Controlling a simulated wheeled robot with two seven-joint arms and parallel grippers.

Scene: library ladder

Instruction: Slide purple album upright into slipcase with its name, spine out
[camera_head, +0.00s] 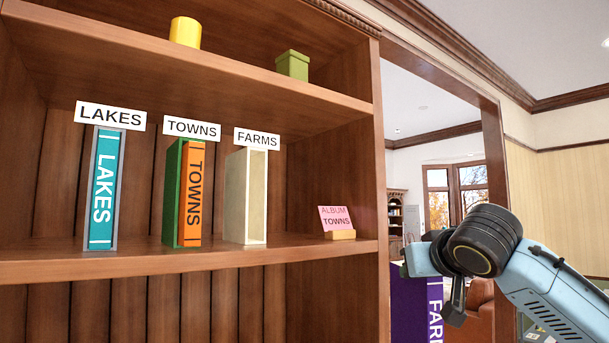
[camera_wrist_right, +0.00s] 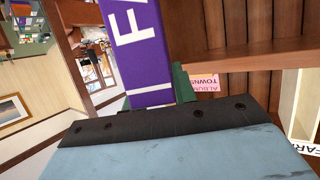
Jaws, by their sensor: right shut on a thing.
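The purple album (camera_head: 408,305) stands upright at the lower right of the head view, with white letters "FAR" visible on its spine. Its lower part is cut off by the frame edge. My right gripper (camera_head: 428,268) is shut on its upper part, to the right of the bookcase. The purple album (camera_wrist_right: 138,45) also shows in the right wrist view. The cream FARMS slipcase (camera_head: 257,200) stands on the middle shelf with its open front facing out and looks empty. Its "FARMS" label (camera_head: 257,139) is above it. My left gripper is not in view.
The middle shelf (camera_head: 300,252) also holds a TOWNS slipcase (camera_head: 173,195) with an orange album (camera_head: 194,195), and a LAKES slipcase with a teal album (camera_head: 102,190). A pink "ALBUM TOWNS" card (camera_head: 335,218) stands near the shelf's right end, beside the bookcase's side post (camera_head: 381,150).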

